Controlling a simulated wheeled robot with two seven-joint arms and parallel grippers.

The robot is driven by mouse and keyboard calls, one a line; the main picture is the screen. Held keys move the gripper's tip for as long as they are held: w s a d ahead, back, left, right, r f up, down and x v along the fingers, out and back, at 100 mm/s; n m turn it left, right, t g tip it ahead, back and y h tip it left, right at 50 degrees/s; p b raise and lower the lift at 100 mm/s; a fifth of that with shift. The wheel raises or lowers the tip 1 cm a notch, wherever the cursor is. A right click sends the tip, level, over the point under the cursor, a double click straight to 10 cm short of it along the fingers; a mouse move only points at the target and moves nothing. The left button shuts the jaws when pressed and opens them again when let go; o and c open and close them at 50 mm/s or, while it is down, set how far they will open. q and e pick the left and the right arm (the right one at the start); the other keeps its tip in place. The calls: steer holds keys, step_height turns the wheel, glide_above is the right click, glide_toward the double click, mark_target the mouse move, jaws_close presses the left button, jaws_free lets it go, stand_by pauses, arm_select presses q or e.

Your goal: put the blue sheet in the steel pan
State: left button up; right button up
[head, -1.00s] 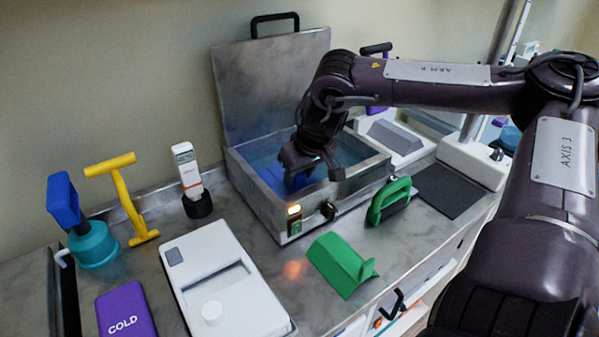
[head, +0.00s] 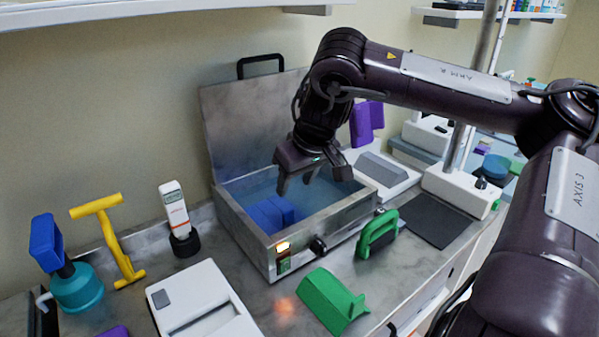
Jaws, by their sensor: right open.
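The steel pan (head: 330,227) is an open metal box on the counter, with its lid (head: 255,125) raised at the back. The blue sheet (head: 268,213) lies inside the pan at the left, folded or bunched, in what looks like water. My right gripper (head: 298,185) is above the pan, open and empty, with its fingers pointing down and apart from the sheet. My left gripper is not in view.
A green block (head: 330,300) and a green-handled tool (head: 378,232) stand in front of the pan. A white device (head: 203,305), a yellow T-shaped tool (head: 115,240), a thermometer (head: 177,215) and a teal-based tool (head: 75,288) are at left. A dark mat (head: 437,218) lies at right.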

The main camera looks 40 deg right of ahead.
steer(key=v, duration=0.2)
steer(key=shift+s+r, duration=0.1)
steer(key=shift+r, duration=0.2)
stand_by(0.3)
